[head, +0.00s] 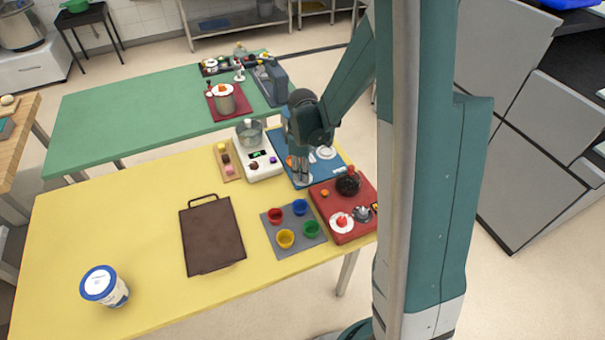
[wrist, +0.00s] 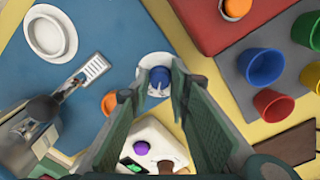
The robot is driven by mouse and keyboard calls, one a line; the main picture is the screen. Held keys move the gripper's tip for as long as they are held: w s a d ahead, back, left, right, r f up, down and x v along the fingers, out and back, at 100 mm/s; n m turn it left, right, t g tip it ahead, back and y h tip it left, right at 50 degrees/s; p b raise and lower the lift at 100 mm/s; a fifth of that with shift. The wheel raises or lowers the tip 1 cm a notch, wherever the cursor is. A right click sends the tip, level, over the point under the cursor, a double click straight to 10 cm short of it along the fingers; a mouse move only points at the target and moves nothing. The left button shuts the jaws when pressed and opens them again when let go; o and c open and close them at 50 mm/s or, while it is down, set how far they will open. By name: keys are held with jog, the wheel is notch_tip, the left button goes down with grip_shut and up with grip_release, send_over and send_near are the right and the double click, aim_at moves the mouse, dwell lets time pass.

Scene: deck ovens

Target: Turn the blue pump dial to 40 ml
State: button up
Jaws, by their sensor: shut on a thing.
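The blue pump dial (wrist: 160,77) shows in the wrist view on top of a white round base over the blue mat (wrist: 120,25). The base carries small dark marks, too small to read, so I cannot tell the dial's setting. My gripper (wrist: 157,88) has its two green fingers on either side of the dial and is shut on it. There the dial is hidden by the gripper.
An orange round thing (wrist: 110,102), a slotted utensil (wrist: 95,68) and a white dish (wrist: 50,33) are close by. A white scale (head: 268,168) stands left of the mat. A red tray (head: 350,235) and a grey mat with colored cups (head: 269,238) are nearer.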

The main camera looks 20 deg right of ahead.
jog(key=m+b, duration=0.1)
jog(key=m, duration=0.5)
jog(key=shift+b, duration=0.35)
jog(key=m+b, duration=0.1)
jog(key=m, duration=0.5)
jog(key=shift+m, duration=0.4)
jog(key=o, duration=0.9)
jog(key=shift+r, duration=0.1)
jog(key=shift+r, duration=5.95)
